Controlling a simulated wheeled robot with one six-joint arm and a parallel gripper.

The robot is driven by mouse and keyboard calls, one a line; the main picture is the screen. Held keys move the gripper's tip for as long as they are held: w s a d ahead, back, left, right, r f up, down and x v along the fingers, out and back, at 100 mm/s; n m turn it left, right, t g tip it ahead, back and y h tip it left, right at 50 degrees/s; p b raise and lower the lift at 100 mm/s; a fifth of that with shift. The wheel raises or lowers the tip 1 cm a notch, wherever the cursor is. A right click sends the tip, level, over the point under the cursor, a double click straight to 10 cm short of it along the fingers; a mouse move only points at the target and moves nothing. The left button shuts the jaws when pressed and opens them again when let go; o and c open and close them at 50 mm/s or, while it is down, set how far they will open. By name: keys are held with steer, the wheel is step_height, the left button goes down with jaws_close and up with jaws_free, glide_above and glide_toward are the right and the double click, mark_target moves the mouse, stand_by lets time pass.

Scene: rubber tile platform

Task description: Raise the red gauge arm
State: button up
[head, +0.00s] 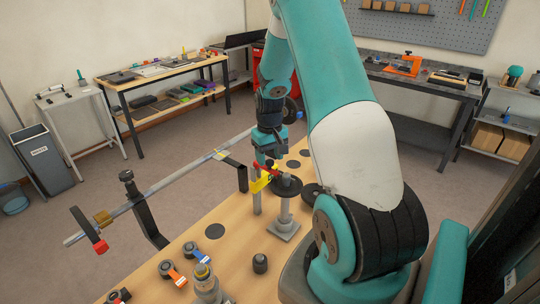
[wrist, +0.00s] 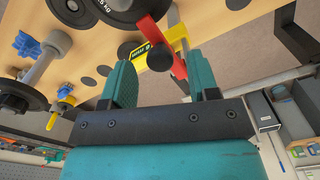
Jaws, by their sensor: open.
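The red gauge arm (wrist: 148,30) shows in the wrist view as a red bar beside a yellow labelled piece (wrist: 140,50). A round black knob (wrist: 160,57) is at the arm, in line with the gap between my fingers. My gripper (wrist: 158,75) is open, with its teal fingers on either side of that gap and nothing held. Whether a finger touches the arm or knob, I cannot tell. In the head view, the red arm (head: 266,170) shows small above the yellow piece, just below my gripper (head: 268,158), partly hidden by my arm.
A long metal rail (head: 165,187) on black brackets runs along the left of the wooden bench (head: 225,255). A post with a black disc (head: 285,186) stands close to the gauge. Weights and small tagged parts (head: 180,270) lie near the front edge.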

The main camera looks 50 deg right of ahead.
steer(key=shift+f, duration=0.7)
